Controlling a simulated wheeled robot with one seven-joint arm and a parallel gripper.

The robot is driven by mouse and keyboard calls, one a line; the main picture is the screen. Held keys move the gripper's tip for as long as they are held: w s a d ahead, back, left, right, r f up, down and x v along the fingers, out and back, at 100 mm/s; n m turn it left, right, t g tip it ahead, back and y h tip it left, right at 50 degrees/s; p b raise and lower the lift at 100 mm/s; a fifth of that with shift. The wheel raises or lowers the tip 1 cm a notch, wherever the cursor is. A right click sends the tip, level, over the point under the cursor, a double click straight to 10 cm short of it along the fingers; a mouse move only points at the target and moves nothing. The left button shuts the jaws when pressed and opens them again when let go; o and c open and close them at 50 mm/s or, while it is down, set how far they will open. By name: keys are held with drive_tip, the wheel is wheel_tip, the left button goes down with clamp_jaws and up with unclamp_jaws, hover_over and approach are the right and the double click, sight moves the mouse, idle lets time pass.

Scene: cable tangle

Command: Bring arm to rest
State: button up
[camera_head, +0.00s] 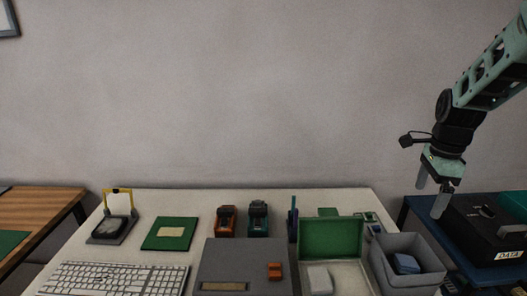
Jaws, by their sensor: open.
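My gripper (431,197) hangs from my green and black arm at the right side of the view. Its two grey fingers point down and stand apart, with nothing between them. It is raised near the grey bin and the black case, and the fingertips overlap the case's left side in the picture. I cannot tell the exact height or whether it touches anything.
A white table holds a keyboard (118,279), a grey box (243,254), a green open-lidded box (332,238) and a grey bin (400,245) with a blue item (406,263). A black case (487,223) stands on a blue table at right.

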drive_tip(key=s+a+r+n+y, duration=0.1)
drive_tip(key=s+a+n, duration=0.6)
drive_tip(key=a, duration=0.2)
drive_tip(key=s+a+r+n, duration=0.1)
drive_tip(key=s+a+n, duration=0.65)
drive_tip(key=a, duration=0.25)
drive_tip(key=s+a+n, duration=0.2)
drive_tip(key=s+n, duration=0.5)
drive_tip(key=s+a+n, duration=0.2)
drive_tip(key=s+n, duration=0.5)
drive_tip(key=s, duration=0.1)
drive_tip(key=shift+s+a+f+h, duration=0.25)
drive_tip(key=shift+a+f+h, duration=0.05)
drive_tip(key=shift+a, duration=0.1)
